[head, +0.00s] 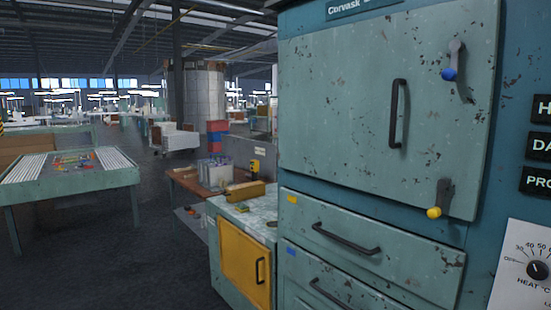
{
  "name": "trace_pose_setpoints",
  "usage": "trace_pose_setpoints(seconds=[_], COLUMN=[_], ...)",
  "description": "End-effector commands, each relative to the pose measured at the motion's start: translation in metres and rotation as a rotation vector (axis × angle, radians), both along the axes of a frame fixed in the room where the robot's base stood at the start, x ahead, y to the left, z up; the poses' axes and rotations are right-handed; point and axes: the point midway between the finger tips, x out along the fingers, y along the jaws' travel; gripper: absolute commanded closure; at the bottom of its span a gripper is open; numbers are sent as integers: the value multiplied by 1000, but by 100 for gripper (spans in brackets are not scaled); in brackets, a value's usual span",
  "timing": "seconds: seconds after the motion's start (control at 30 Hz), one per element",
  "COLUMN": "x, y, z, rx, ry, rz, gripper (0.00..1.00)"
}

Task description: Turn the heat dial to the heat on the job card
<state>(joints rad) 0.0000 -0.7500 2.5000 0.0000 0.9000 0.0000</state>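The heat dial (537,270) is a dark round knob on a white panel (508,287) at the lower right edge of the head view. Scale numbers 30, 40 and 50 show around it, with "HEAT °C" below; the right part of the scale is cut off. Its pointer seems to lean to the upper left, but it is too small to read surely. I cannot make out a job card. My gripper is not in view.
A worn teal cabinet (350,110) fills the right side, with a door handle (398,113), a blue-tipped lever (453,62), a yellow-tipped lever (440,200) and drawers (370,250). Cut-off black labels (538,146) sit above the dial. Open floor (110,260) lies left.

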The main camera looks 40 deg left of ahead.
Motion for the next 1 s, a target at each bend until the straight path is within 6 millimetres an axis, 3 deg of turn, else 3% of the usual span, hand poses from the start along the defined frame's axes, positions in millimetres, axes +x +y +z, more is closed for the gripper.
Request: trace_pose_setpoints(seconds=[0.63,1.0], x=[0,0], y=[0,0], z=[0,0], rx=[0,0], ry=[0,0], rz=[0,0], gripper=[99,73])
